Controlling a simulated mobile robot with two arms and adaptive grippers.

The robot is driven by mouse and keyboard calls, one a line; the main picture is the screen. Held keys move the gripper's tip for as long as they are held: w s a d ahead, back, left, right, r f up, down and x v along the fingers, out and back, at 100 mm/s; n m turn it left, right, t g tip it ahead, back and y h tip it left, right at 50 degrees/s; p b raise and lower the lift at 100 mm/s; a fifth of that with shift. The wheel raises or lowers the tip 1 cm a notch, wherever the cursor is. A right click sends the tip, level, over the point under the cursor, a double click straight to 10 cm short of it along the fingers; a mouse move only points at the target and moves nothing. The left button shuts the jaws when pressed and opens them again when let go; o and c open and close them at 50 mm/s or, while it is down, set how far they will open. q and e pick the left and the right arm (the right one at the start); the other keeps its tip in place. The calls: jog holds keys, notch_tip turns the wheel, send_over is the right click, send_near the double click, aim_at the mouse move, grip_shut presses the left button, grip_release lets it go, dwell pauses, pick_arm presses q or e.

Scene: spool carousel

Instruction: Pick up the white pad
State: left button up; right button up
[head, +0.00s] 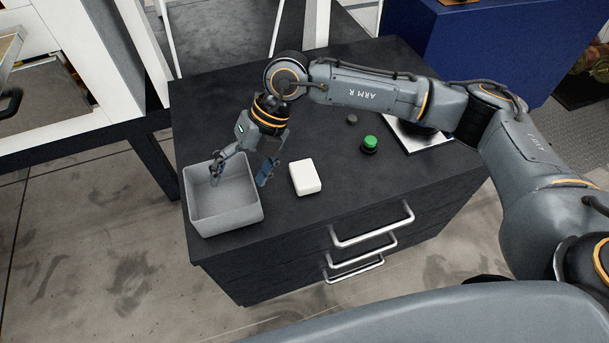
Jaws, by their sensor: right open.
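The white pad (305,177) is a small block with rounded edges. It lies flat on the dark top of a drawer cabinet (340,205), right of a grey bin. My right gripper (241,178) is open, with its two fingers spread. One finger is over the grey bin and the other is between the bin and the pad. The gripper is to the left of the pad and apart from it. Nothing shows between its fingers. My left gripper is not in view.
The open grey bin (248,221) stands at the cabinet's left front corner. A green button (370,143), a small dark knob (351,119) and a silver plate (423,143) are farther right. Drawer handles (372,226) stick out in front. The top right of the pad is clear.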

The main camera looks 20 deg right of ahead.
jog(key=w+d+m+t+h, duration=0.1)
jog(key=w+d+h, duration=0.2)
jog(key=d, duration=0.4)
jog(key=w+d+m+t+h, duration=0.1)
jog(key=w+d+h, duration=0.2)
jog(key=d, duration=0.4)
send_over(304, 173)
jog(key=f, duration=0.7)
jog(key=shift+w+a+p, duration=0.15)
jog(key=shift+w+p, duration=0.1)
jog(key=shift+p, duration=0.1)
jog(key=shift+f, duration=0.5)
jog(key=f, duration=0.3)
jog(key=f+p, duration=0.1)
jog(key=shift+s+d+f, duration=0.15)
jog(key=shift+s+d, duration=0.1)
jog(key=shift+s, duration=0.05)
jog(key=shift+f, duration=0.45)
jog(key=c, duration=1)
